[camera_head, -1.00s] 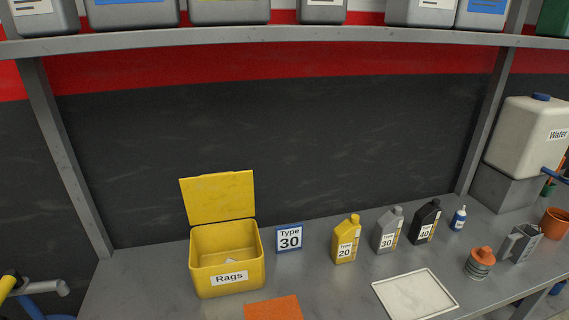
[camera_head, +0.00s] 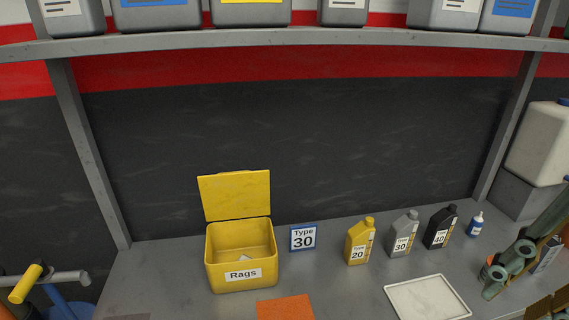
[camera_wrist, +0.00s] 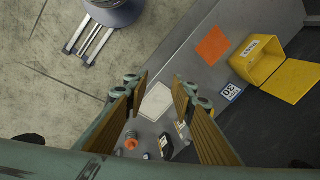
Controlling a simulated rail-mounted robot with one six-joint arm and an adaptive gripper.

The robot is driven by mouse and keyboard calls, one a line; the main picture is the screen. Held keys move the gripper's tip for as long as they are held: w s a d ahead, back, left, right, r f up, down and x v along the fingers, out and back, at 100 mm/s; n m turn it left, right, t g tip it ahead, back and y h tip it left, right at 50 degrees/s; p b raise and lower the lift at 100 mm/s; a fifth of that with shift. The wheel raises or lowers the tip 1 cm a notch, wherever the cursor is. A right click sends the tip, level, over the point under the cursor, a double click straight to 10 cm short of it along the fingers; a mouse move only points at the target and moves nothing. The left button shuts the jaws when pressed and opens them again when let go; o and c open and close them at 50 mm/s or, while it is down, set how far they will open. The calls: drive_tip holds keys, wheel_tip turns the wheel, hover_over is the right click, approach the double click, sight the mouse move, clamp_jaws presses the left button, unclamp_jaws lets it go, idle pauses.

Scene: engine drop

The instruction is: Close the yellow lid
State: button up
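The yellow lid (camera_head: 235,195) stands open and upright at the back of the yellow Rags box (camera_head: 240,281), which sits on the grey bench. A little pale cloth shows inside the box. In the wrist view the lid (camera_wrist: 290,82) and the box (camera_wrist: 258,61) are at the upper right. My gripper (camera_wrist: 155,90) is open and empty, its two fingers wide apart high above the bench. In the head view part of my arm shows at the right edge, far to the right of the box.
A Type 30 sign (camera_head: 303,237) stands just right of the box. Bottles marked 20 (camera_head: 357,252), 30 (camera_head: 401,244) and 40 (camera_head: 437,238) stand further right. An orange cloth (camera_head: 285,308) and a white tray (camera_head: 427,298) lie in front. A shelf (camera_head: 300,40) runs above.

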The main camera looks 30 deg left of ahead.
drive_tip(key=w+a+m+g+y+p, duration=0.2)
drive_tip(key=w+a+m+g+y, duration=0.3)
drive_tip(key=w+a, duration=0.75)
drive_tip(key=w+a+m+g+y+p, duration=0.15)
drive_tip(key=w+a+m, duration=0.6)
drive_tip(key=a, duration=0.85)
drive_tip(key=m+g+y+p, duration=0.4)
drive_tip(key=m+g+y, duration=0.15)
drive_tip(key=m, duration=0.25)
approach(236, 174)
drive_tip(key=w+f, duration=0.2)
drive_tip(key=w, duration=0.3)
drive_tip(key=shift+w+f+m, duration=0.35)
drive_tip(key=shift+w+f, duration=0.15)
drive_tip(key=shift+f, duration=0.2)
drive_tip(key=shift+p+x, duration=0.4)
drive_tip(key=shift+x, duration=6.5)
drive_tip(key=shift+r, duration=0.25)
